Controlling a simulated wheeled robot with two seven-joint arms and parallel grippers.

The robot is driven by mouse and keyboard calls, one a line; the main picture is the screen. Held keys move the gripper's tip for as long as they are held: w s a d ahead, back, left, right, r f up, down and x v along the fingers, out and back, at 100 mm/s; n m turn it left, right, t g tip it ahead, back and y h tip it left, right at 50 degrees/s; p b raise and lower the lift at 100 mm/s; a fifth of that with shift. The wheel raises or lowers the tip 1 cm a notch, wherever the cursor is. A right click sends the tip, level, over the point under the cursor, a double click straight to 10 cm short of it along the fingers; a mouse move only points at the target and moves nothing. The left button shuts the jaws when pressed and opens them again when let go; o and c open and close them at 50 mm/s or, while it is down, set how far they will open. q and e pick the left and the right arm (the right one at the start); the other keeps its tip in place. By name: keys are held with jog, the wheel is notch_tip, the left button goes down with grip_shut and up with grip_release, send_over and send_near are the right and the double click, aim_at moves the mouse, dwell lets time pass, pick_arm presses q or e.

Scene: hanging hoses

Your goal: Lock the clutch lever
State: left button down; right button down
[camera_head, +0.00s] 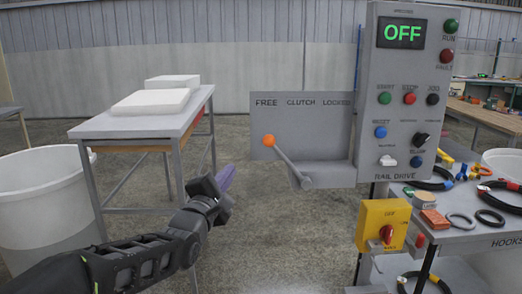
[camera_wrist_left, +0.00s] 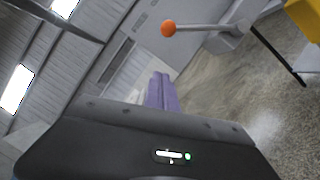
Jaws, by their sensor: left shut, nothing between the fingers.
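The clutch lever has an orange ball knob (camera_head: 269,140) and a grey rod (camera_head: 289,164) that pivots at its lower right end. It leans up and left, with its knob below the word FREE on the grey clutch panel (camera_head: 315,125); LOCKED is printed at the panel's right. My left gripper (camera_head: 226,177), with purple fingers, is shut and empty, below and left of the knob and apart from it. The left wrist view shows its closed fingers (camera_wrist_left: 160,90) and the knob (camera_wrist_left: 168,28) beyond them. My right gripper is not in view.
The control box (camera_head: 402,170) with an OFF display stands right of the lever, above a yellow switch box (camera_head: 382,225). A grey table (camera_head: 130,129) with white slabs and a white bin (camera_head: 45,210) stand left. A cart (camera_head: 475,238) holding hoses is at right. Open floor lies between.

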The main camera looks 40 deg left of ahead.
pick_arm(q)
jog(key=shift+w, duration=0.1)
jog(key=w+r+p, duration=0.3)
jog(key=w, duration=0.8)
dwell(0.6)
